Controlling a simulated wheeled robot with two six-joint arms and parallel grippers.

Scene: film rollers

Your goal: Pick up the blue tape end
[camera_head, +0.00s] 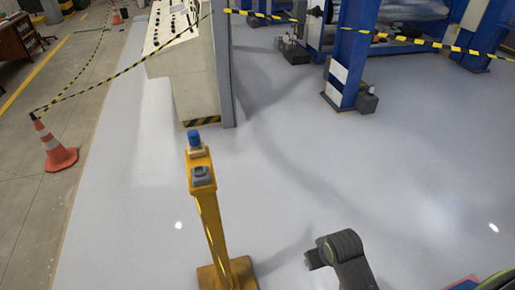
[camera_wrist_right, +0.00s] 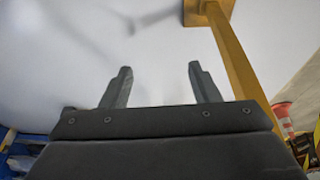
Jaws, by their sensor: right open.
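A blue cylinder-shaped piece (camera_head: 194,138) sits on top of a yellow post (camera_head: 212,225) in the head view; I cannot tell whether it is the blue tape end. A small grey box is fixed to the post just below it. My right gripper (camera_wrist_right: 160,66) is open and empty in the right wrist view, its two dark fingers apart over pale floor. The yellow post (camera_wrist_right: 238,55) runs beside it on the right there, apart from the fingers; the blue piece is not visible in that view. My left gripper is not in view.
A cream control cabinet (camera_head: 183,75) stands behind the post. An orange cone (camera_head: 55,148) stands at left, with yellow-black tape (camera_head: 125,68) strung from it across the back. Blue machine columns (camera_head: 350,50) stand at back right. The pale floor (camera_head: 400,170) at right is clear.

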